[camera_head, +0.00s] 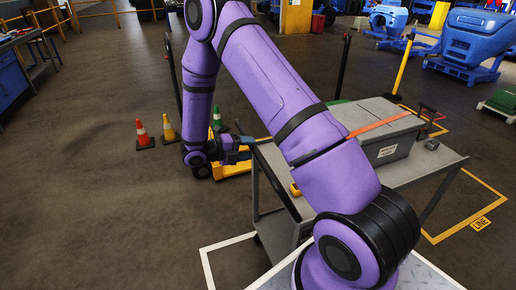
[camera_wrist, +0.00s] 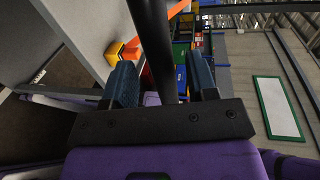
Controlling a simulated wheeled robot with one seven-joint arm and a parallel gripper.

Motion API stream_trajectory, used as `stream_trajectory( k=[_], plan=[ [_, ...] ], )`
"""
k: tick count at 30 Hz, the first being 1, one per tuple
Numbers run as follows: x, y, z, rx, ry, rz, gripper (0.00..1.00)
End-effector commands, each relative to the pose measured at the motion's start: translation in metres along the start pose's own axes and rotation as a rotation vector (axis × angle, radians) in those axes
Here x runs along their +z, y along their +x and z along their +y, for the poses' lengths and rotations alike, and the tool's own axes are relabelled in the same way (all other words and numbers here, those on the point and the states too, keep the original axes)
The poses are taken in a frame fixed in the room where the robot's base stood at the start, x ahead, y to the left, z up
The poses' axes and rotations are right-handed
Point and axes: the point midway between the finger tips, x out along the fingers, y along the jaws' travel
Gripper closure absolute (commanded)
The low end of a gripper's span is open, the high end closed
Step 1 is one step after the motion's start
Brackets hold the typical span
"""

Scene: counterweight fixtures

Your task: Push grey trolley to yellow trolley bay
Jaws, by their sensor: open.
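The grey trolley (camera_head: 425,166) stands right of centre in the head view, partly hidden behind my arm. Its black push handle (camera_head: 273,182) is on its left end. My gripper (camera_head: 236,145) is at that handle's far end. In the wrist view the black handle bar (camera_wrist: 153,40) passes between the two blue fingers of my gripper (camera_wrist: 163,84), which are apart; I cannot tell whether either touches it. A yellow floor outline (camera_head: 465,226), with a yellow label (camera_head: 481,224), lies right of the trolley.
A grey box (camera_head: 390,152) with an orange strap rides on the trolley. A white floor outline (camera_head: 207,268) lies in front. Blue machines (camera_head: 474,40) stand at back right.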

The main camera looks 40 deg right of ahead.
Motion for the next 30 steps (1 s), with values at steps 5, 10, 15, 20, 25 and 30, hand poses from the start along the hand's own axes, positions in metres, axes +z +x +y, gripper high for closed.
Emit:
stream_trajectory(
  k=[5, 10, 15, 20, 25, 30],
  plan=[
    [0.0, 0.027, 0.0, 0.0, 0.001, 0.003, 0.47],
    [0.0, 0.039, 0.0, 0.0, 0.001, 0.001, 0.47],
    [0.0, 0.042, 0.0, 0.0, 0.001, 0.001, 0.47],
    [0.0, 0.042, 0.0, 0.0, 0.001, 0.001, 0.47],
    [0.0, 0.042, 0.0, 0.001, 0.001, 0.001, 0.84],
    [0.0, 0.042, 0.0, 0.001, 0.001, 0.001, 1.0]
  ],
)
